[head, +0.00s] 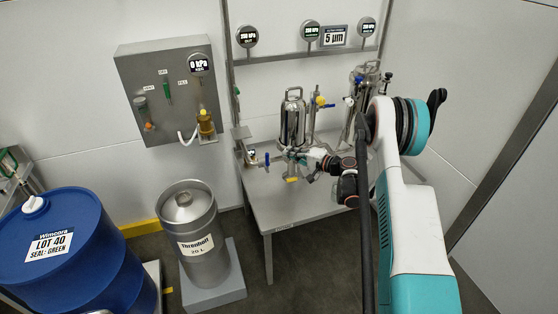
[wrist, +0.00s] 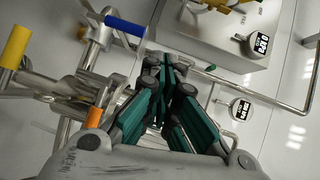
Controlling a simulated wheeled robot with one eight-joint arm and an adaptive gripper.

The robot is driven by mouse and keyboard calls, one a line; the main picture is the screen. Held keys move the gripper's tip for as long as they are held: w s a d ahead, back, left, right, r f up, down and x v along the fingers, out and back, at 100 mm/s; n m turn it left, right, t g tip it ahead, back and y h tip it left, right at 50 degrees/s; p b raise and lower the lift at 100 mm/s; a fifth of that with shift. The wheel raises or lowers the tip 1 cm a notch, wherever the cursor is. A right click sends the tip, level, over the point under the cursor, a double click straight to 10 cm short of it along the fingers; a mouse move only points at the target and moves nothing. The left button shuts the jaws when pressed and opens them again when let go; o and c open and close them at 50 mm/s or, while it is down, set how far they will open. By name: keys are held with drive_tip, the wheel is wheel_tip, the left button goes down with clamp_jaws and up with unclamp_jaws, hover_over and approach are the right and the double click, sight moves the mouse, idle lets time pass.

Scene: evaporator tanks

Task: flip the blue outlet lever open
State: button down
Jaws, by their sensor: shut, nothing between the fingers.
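A blue lever (head: 266,160) sits on the pipework at the left end of the steel table, and a blue-handled lever (wrist: 124,25) shows at the upper left in the wrist view. It stands on a metal valve stem. My gripper (wrist: 167,70) has its dark green fingers together and empty. In the wrist view the fingertips are to the lower right of the blue lever, with a visible gap in the picture. In the head view my gripper (head: 292,157) is right of the blue lever, among the pipe fittings, and its fingertips are hard to make out.
A yellow handle (wrist: 15,47) and an orange handle (wrist: 93,117) lie left of my gripper. A steel filter housing (head: 293,120) stands close behind. A grey control box (head: 165,90) is on the wall. A steel keg (head: 188,235) and blue drum (head: 70,250) stand left.

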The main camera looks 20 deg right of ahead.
wheel_tip(320, 180, down, 8)
drive_tip(key=s+d+m+t, duration=0.1)
drive_tip(key=s+d, duration=0.1)
drive_tip(key=d, duration=0.1)
drive_tip(key=shift+r+t+y, duration=0.2)
drive_tip(key=shift+t+y, duration=0.1)
drive_tip(key=shift+y, duration=0.1)
drive_tip(key=shift+a, duration=0.1)
drive_tip(key=b+x, duration=0.3)
drive_tip(key=x, duration=0.6)
drive_tip(key=shift+w+a, duration=0.2)
drive_tip(key=shift+w, duration=0.15)
drive_tip(key=shift+r, duration=0.1)
drive_tip(key=shift+a+r+n+h, duration=0.15)
drive_tip(key=shift+a+n+h, duration=0.15)
drive_tip(key=shift+n+h, duration=0.15)
drive_tip(key=shift+a+n+g+p, duration=0.1)
drive_tip(key=shift+n+g+p, duration=0.2)
drive_tip(key=shift+g, duration=0.1)
